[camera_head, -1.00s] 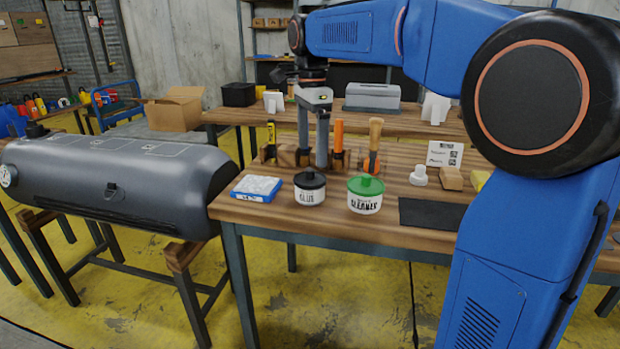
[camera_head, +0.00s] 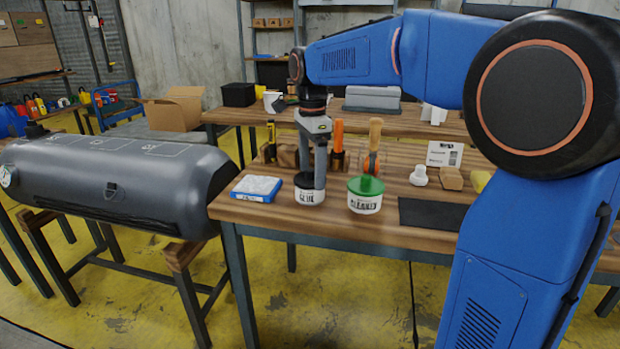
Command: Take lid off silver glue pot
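The silver glue pot (camera_head: 309,196) stands upright on the workbench, left of a pot with a green lid (camera_head: 366,195). Its black lid (camera_head: 299,181) is on it and partly hidden by my gripper. My gripper (camera_head: 318,184) points straight down over the glue pot, with its grey fingers reaching down in front of or around the lid.
A blue tray (camera_head: 257,196) of pale material lies left of the glue pot. Behind stand an orange-handled tool (camera_head: 338,138) and a wooden-handled brush (camera_head: 375,140). A black mat (camera_head: 432,214) lies to the right. The grey boat tube (camera_head: 120,185) rests on trestles at left.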

